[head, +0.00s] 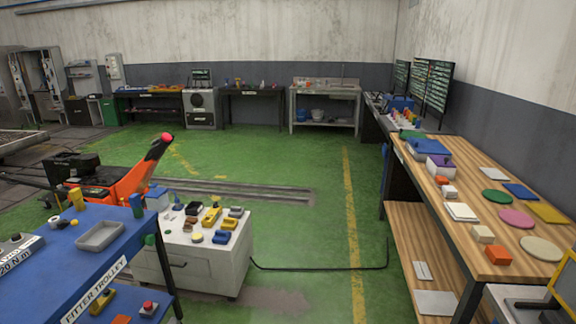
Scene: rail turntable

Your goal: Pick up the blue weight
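I cannot tell for sure which object is the blue weight. A small blue block-like object (221,237) lies at the front right of the white cabinet's top (178,236), near yellow objects (229,224). A blue upright piece (137,205) stands at the far right part of the blue fitter trolley (60,265). A blue flat square (520,191) lies on the wooden table at the right. Neither of my grippers is in view.
The wooden table (470,222) along the right wall carries colored discs and blocks. A grey tray (100,235) sits on the trolley. A black cable (320,268) runs over the green floor. The floor between cabinet and wooden table is otherwise open.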

